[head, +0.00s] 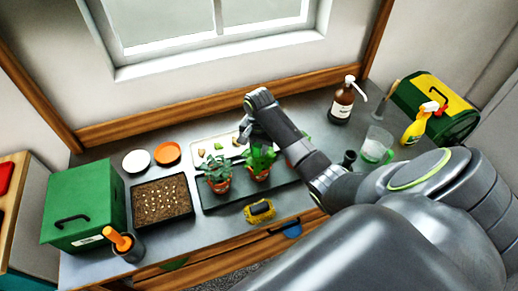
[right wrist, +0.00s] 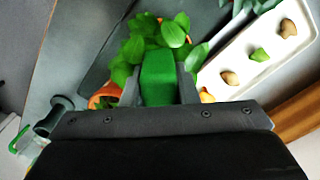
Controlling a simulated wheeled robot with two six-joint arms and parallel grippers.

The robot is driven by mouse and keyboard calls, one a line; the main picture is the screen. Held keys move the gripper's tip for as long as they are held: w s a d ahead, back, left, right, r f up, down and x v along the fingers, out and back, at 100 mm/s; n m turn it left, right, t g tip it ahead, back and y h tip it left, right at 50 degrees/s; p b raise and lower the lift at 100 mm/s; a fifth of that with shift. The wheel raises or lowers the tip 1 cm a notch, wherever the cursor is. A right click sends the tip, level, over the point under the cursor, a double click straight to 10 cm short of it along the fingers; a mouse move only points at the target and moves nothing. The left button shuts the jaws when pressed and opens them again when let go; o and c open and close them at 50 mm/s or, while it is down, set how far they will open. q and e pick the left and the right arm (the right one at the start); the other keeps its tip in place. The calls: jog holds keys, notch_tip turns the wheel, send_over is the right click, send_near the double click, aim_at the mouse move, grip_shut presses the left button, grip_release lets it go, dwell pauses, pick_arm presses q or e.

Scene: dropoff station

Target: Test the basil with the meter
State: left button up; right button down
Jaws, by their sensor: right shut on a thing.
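My right gripper (head: 246,132) reaches over the back of the plant row in the head view. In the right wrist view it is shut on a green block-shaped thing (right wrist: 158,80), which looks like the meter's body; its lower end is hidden. Just beyond it is a leafy plant (right wrist: 128,55) in an orange pot (right wrist: 104,94). I cannot tell whether the meter touches it. In the head view a bright green leafy plant (head: 259,157), probably the basil, stands beside a duller potted plant (head: 216,168). Another pot is mostly hidden by my right arm. My left gripper is out of view.
A white tray (head: 195,150) with small pieces lies behind the plants. A seed tray (head: 160,187), green box (head: 84,205) and cup with an orange-handled tool (head: 129,249) stand left. A brown bottle (head: 341,104), glass beaker (head: 376,146) and yellow spray bottle (head: 416,126) stand right.

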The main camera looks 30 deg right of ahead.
dwell(0.6)
jog(key=c, duration=1.1)
grip_release()
jog(key=shift+o, duration=0.2)
